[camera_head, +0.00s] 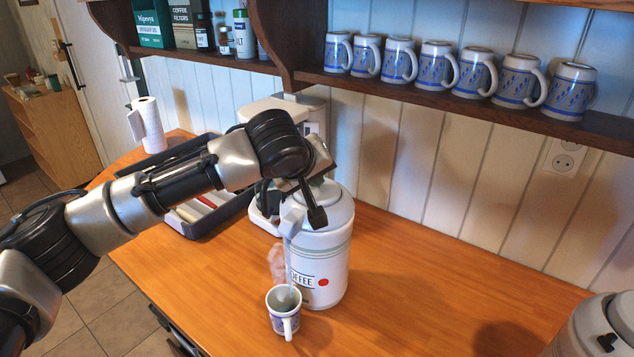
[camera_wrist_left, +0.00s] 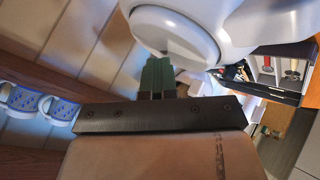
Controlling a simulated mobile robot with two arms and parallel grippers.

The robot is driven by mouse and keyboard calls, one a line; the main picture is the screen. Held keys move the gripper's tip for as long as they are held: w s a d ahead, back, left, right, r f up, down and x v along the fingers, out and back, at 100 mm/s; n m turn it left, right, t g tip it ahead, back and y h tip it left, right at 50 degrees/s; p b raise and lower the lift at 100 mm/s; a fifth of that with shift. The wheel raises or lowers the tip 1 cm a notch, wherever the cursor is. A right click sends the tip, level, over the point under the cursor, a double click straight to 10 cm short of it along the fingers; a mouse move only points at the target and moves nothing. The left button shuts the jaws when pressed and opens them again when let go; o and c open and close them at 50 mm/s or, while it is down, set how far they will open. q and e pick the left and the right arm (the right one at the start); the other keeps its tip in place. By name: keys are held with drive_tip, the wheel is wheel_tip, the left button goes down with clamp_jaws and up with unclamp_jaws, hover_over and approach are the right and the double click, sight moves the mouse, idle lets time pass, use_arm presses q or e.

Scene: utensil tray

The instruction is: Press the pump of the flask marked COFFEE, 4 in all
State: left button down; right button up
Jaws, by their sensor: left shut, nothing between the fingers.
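The white flask marked COFFEE (camera_head: 328,262) stands upright on the wooden counter, with a red dot beside its label. Its white top also shows in the left wrist view (camera_wrist_left: 180,35). My left gripper (camera_head: 317,217) is shut and empty, pointing down at the flask's top; its fingertips show against the white top in the left wrist view (camera_wrist_left: 157,78). I cannot tell whether they touch the pump. A blue-patterned mug (camera_head: 284,322) stands below the spout, and a thin pale streak runs from the spout down to it. My right gripper is not in view.
Another flask (camera_head: 598,330) is cut off at the bottom right. A dark utensil tray (camera_head: 236,212) and a white machine (camera_head: 268,108) stand behind my arm. Several mugs (camera_head: 437,68) line the shelf above. The counter right of the flask is clear.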

sight(314, 188)
use_arm(q)
drive_tip(key=shift+f, duration=0.3)
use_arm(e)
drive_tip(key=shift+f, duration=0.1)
use_arm(q)
drive_tip(key=shift+r, duration=0.1)
drive_tip(key=shift+w+r+p, duration=0.1)
drive_tip(key=shift+r+p, duration=1.15)
drive_tip(key=shift+r, duration=0.15)
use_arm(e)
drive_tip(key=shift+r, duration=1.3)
use_arm(q)
drive_tip(key=shift+r, duration=0.15)
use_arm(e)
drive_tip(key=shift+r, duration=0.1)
use_arm(q)
wheel_tip(314, 188, up, 5)
drive_tip(key=p, duration=0.4)
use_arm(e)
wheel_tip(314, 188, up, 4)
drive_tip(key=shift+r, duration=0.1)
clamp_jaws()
